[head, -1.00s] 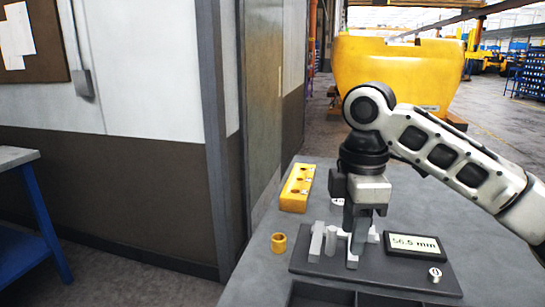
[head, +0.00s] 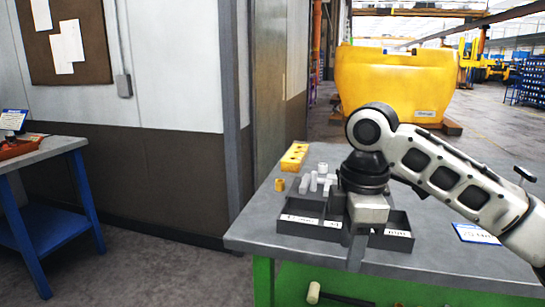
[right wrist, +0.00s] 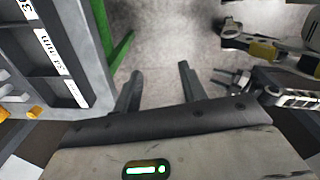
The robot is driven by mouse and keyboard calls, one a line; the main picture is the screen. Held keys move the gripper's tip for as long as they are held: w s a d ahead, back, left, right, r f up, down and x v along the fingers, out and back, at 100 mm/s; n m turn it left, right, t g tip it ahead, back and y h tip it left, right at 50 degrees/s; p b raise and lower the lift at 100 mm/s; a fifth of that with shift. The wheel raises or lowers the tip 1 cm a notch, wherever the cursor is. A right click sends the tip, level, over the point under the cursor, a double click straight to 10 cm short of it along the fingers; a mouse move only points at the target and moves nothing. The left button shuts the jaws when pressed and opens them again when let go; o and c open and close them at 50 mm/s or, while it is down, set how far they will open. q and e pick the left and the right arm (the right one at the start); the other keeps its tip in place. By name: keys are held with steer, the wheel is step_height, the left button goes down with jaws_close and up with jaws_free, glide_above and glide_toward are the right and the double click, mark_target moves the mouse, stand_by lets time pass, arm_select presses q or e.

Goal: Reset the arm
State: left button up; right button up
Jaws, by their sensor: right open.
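My right arm comes in from the right in the head view. My right gripper (head: 355,262) hangs in front of the dark tray's front side, pointing down. It also shows in the right wrist view (right wrist: 159,85), where its two fingers are apart with nothing between them and only floor beyond. In the right wrist view, parts that look like my other arm are at the right. Dark prongs there (right wrist: 230,78) may be my left gripper, but they are too small to read. My left gripper does not show in the head view.
A dark tray with labelled compartments (head: 291,228) lies on the grey workbench (head: 262,238). A blue-legged table (head: 85,200) stands left. Open floor lies between.

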steer(key=s+a+f+m+t+y, duration=0.2)
steer(key=a+f+m+y, duration=0.25)
steer(key=f, duration=0.65)
steer(key=s+a+f+m+t+y, duration=0.1)
steer(key=a+f+m+t+y, duration=0.15)
steer(key=a+f, duration=0.65)
steer(key=s+d+f+m+t+h, duration=0.4)
steer(key=s+d+f+m+t, duration=0.2)
steer(key=s+d+f, duration=0.5)
steer(key=s+d+m, duration=0.1)
steer(key=s+d, duration=0.1)
steer(key=d, duration=0.2)
steer(key=shift+s+d+f+m, duration=0.15)
steer(key=shift+s+m, duration=0.15)
steer(key=shift+m, duration=0.1)
